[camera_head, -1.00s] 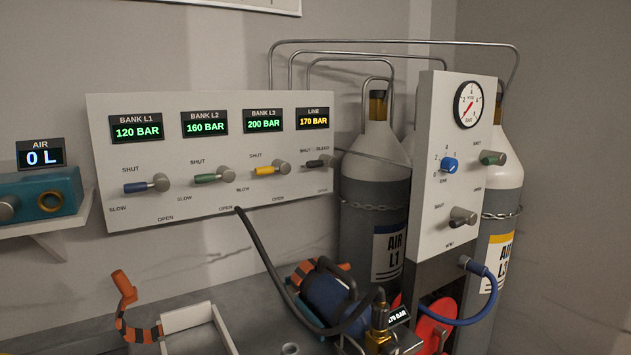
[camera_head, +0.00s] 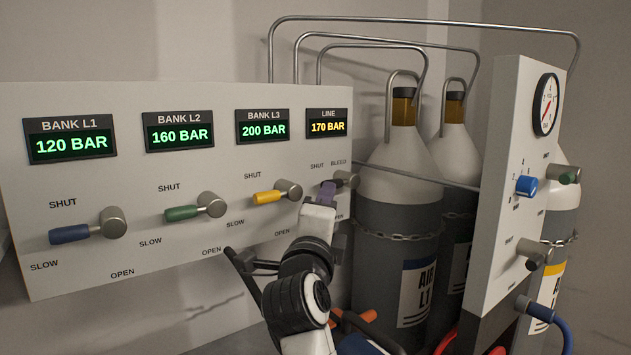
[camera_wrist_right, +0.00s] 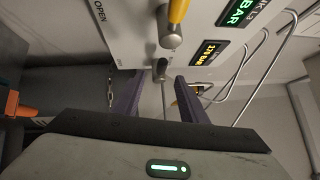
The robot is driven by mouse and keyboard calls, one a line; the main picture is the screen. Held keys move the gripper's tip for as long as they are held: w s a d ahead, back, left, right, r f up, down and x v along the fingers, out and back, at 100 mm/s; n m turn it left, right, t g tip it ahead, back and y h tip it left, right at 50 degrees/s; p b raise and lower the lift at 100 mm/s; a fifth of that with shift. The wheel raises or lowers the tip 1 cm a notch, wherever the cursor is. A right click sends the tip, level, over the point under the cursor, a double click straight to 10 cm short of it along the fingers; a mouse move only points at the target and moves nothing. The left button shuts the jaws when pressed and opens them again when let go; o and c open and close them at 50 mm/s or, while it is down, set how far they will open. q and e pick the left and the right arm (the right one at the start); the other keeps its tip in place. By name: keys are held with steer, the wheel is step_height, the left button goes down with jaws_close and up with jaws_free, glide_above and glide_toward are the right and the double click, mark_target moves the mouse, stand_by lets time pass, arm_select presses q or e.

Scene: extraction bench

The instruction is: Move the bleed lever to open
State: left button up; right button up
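The bleed lever, a small grey-black handle on a metal hub (camera_head: 348,180), is on the white panel (camera_head: 200,285) under the LINE display, near the SHUT and BLEED labels. My right gripper (camera_head: 328,192) reaches up to it from below and partly hides the handle. In the right wrist view, the right gripper (camera_wrist_right: 158,96) has its two purple fingers apart, with the dark bleed lever (camera_wrist_right: 160,70) between or just ahead of the tips. I cannot tell whether they touch it. My left gripper is not in view.
The yellow Bank L3 lever (camera_head: 268,197) is close to the left of the right gripper. Green (camera_head: 182,213) and blue (camera_head: 70,235) levers are further left. Gas cylinders (camera_head: 395,250) stand right of the panel, and a gauge column (camera_head: 508,180) stands in front of them.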

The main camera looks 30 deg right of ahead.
mark_target(336, 181)
steer(key=x, duration=1)
steer(key=shift+r+p, duration=0.2)
steer(key=shift+p, duration=0.2)
jaws_close()
